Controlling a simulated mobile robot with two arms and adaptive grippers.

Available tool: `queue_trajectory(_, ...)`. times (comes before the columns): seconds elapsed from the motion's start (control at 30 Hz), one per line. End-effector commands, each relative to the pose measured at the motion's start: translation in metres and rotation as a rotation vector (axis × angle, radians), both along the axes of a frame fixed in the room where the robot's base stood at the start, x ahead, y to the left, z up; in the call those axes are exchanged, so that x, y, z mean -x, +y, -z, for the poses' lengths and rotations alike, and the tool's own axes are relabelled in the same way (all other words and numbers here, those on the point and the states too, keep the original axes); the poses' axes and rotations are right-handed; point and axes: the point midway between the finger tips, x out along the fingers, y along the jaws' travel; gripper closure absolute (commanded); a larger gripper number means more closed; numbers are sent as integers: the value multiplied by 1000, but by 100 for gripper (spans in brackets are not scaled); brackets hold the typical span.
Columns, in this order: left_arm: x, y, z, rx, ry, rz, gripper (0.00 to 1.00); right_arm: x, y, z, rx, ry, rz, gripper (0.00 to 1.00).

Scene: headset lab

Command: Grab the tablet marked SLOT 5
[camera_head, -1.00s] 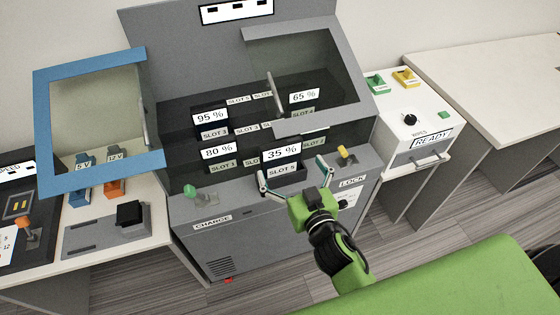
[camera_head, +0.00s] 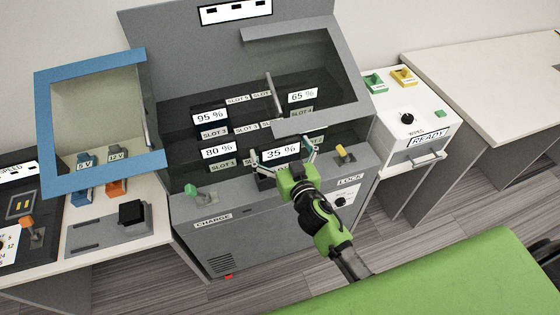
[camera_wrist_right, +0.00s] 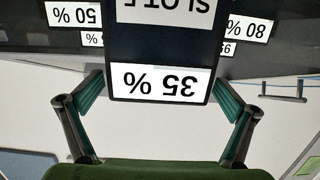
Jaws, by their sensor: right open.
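The tablet marked SLOT 5 is dark with a white 35 % display (camera_head: 281,154) and sits at the front middle of the grey charging cabinet. In the right wrist view its display (camera_wrist_right: 160,83) appears upside down, with the SLOT 5 label (camera_wrist_right: 165,12) partly cut off above. My right gripper (camera_head: 283,157) is open, its fingers on either side of this tablet. In the wrist view the gripper (camera_wrist_right: 158,95) has a finger close to each side edge of the tablet; contact is unclear. My green gripper body hides the tablet's lower part in the head view. My left gripper is not in view.
Other tablets stand behind and beside, showing 80 % (camera_head: 218,152), 95 % (camera_head: 210,117) and 65 % (camera_head: 302,96). The cabinet's blue-framed door (camera_head: 100,185) and grey-framed glass door (camera_head: 318,122) stand open. A green lever (camera_head: 191,190) and a yellow lever (camera_head: 341,149) flank the cabinet front.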

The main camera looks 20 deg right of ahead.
Motion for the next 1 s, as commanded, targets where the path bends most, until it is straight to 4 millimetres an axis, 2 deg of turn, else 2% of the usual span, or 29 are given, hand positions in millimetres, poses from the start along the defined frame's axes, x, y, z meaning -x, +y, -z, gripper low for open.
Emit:
queue_trajectory(0.1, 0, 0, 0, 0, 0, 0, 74, 0, 0, 0, 0, 0, 0, 0)
queue_trajectory(0.13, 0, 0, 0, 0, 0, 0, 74, 0, 0, 0, 0, 0, 0, 5)
queue_trajectory(0.33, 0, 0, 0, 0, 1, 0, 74, 0, 0, 0, 0, 0, 0, 57)
queue_trajectory(0.57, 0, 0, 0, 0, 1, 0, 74, 0, 0, -2, 0, -3, -1, 59)
queue_trajectory(0.67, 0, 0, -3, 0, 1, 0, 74, 0, 0, -10, 0, -5, 0, 59)
queue_trajectory(1.0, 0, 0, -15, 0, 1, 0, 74, 0, 0, -75, 0, -8, -2, 59)
